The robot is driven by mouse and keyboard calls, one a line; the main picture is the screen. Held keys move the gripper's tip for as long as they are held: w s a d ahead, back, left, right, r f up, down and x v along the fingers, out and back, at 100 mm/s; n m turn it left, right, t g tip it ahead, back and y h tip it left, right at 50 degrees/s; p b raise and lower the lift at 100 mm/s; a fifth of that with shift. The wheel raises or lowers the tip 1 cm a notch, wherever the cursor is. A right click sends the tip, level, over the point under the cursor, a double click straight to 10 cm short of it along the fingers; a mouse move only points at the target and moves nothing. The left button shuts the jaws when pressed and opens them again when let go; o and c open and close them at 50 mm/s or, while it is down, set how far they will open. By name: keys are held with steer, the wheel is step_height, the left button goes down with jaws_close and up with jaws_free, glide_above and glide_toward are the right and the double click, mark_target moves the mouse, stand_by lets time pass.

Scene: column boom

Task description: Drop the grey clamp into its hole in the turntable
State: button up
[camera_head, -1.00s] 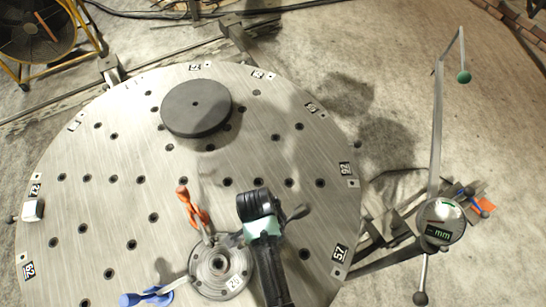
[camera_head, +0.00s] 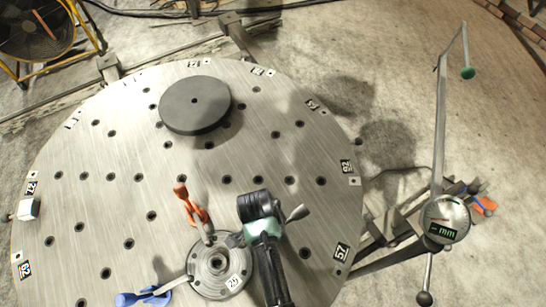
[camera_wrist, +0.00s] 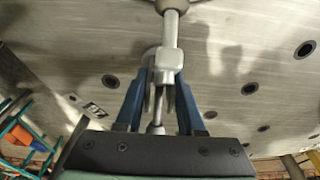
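My gripper (camera_wrist: 158,95) has its two blue fingers on either side of the grey clamp (camera_wrist: 167,62) and looks shut on it. The clamp's metal shaft runs away from the fingers toward the top of the wrist view. In the head view my teal and black wrist hides most of the clamp; a grey lever (camera_head: 298,212) sticks out on its right, probably part of it. The turntable (camera_head: 110,215) is a large round steel plate with several dark holes. I cannot tell which hole belongs to the clamp, nor whether its tip touches the plate.
A dark disc (camera_head: 195,104) lies on the turntable's far part. An orange-handled clamp (camera_head: 190,206) and a blue-handled clamp (camera_head: 145,297) stand by the round hub (camera_head: 218,268). A dial gauge (camera_head: 445,219) on a jointed stand is at right. The plate's middle left is clear.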

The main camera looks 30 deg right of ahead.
steer(key=shift+o, duration=0.7)
steer(key=shift+r, duration=0.1)
steer(key=shift+r+p, duration=3.75)
steer(key=shift+p, duration=0.2)
steer(key=shift+o, duration=0.2)
steer(key=o, duration=0.5)
steer(key=shift+f, duration=0.1)
